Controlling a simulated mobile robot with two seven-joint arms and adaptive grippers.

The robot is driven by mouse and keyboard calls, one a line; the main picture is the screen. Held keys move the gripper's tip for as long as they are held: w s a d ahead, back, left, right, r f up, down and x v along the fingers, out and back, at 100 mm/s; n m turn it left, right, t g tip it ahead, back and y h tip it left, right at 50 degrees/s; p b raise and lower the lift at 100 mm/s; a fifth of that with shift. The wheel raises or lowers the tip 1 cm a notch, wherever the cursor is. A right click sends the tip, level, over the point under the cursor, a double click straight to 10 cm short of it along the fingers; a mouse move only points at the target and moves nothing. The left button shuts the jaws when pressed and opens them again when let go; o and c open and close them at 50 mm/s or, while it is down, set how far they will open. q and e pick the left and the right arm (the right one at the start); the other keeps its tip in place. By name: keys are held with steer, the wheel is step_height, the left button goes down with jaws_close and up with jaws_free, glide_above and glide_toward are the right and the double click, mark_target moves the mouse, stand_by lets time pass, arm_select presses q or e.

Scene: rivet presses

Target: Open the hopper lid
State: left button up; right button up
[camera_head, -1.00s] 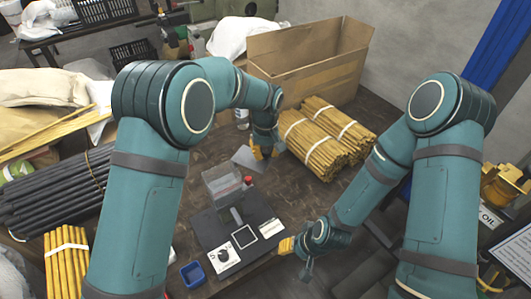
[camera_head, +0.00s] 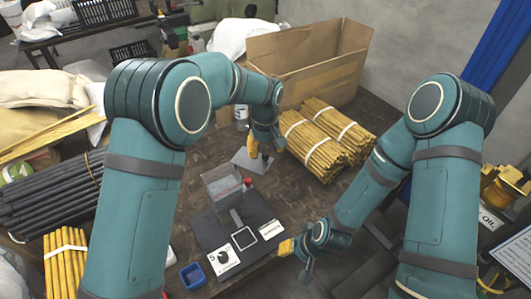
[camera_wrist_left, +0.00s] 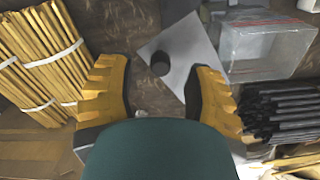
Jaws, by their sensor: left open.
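The hopper (camera_head: 221,188) is a clear box on the dark press base, and its top looks uncovered. It also shows at the upper right of the left wrist view (camera_wrist_left: 262,48). The lid (camera_head: 243,160), a grey plate with a dark round knob (camera_wrist_left: 160,63), is off the hopper and lies beside it, apparently on the table. My left gripper (camera_head: 263,150) is open over the lid, its yellow fingers apart on either side of the knob and not gripping it. My right gripper (camera_head: 288,247) is near the table's front edge; its fingertips are too small to read.
Bundles of yellow sticks (camera_head: 312,150) lie right of the lid, with a cardboard box (camera_head: 325,75) behind. Dark rods (camera_head: 45,195) lie at the left. A blue bin (camera_head: 193,275) stands beside the press base (camera_head: 262,212). Bare table shows right of the press.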

arm_select(q)
step_height(320, 180, up, 10)
stand_by(0.4)
stand_by(0.3)
